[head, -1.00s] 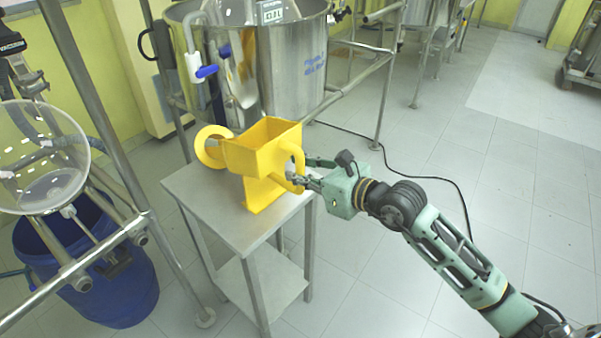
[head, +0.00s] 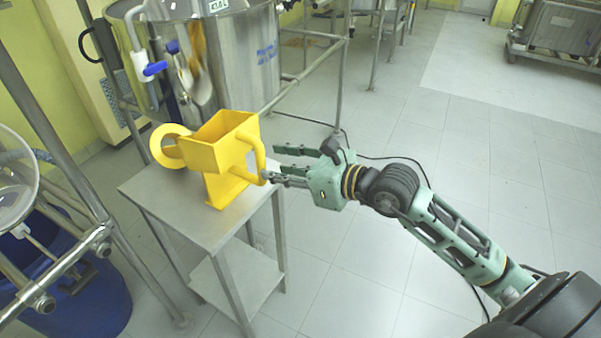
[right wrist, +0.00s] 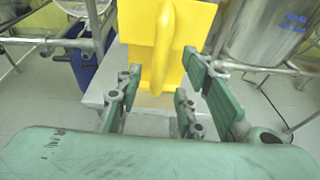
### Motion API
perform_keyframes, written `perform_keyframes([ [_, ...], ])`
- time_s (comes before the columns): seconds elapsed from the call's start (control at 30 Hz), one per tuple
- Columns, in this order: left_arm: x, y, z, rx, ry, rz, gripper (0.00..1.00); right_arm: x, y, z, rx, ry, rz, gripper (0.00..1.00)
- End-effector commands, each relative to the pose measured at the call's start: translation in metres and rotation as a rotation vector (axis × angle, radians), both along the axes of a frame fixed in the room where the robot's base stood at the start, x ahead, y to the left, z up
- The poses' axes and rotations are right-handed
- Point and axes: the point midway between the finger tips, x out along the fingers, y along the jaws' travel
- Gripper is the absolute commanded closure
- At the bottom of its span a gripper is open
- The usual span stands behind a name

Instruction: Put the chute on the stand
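The yellow chute (head: 222,150) stands upright on the small metal stand (head: 150,193), with its round spout toward the left and its handle toward the right. My right gripper (head: 272,165) is open beside the chute's handle, at the right edge of the stand. In the right wrist view, the chute's handle (right wrist: 164,45) is straight ahead, beyond the open fingers (right wrist: 155,95), and nothing is between them. The stand's top (right wrist: 150,124) shows below the chute. My left gripper is not in view.
A large steel vessel (head: 245,60) with a hanging scoop stands behind the stand. A blue drum (head: 90,295) and metal frame pipes (head: 50,130) are on the left.

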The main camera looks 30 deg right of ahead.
Motion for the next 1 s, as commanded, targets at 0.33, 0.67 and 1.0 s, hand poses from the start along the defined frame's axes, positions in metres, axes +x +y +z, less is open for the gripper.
perform_keyframes([
  [0.33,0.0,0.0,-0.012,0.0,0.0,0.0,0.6,-0.045,-0.027,0.012,0.0,0.004,-0.001,0.65],
  [0.67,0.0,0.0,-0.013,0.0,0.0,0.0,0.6,-0.054,-0.031,0.017,-0.001,0.0,0.001,0.65],
  [1.0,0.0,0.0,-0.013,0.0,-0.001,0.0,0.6,-0.033,-0.056,-0.035,0.324,0.164,-0.093,0.65],
])
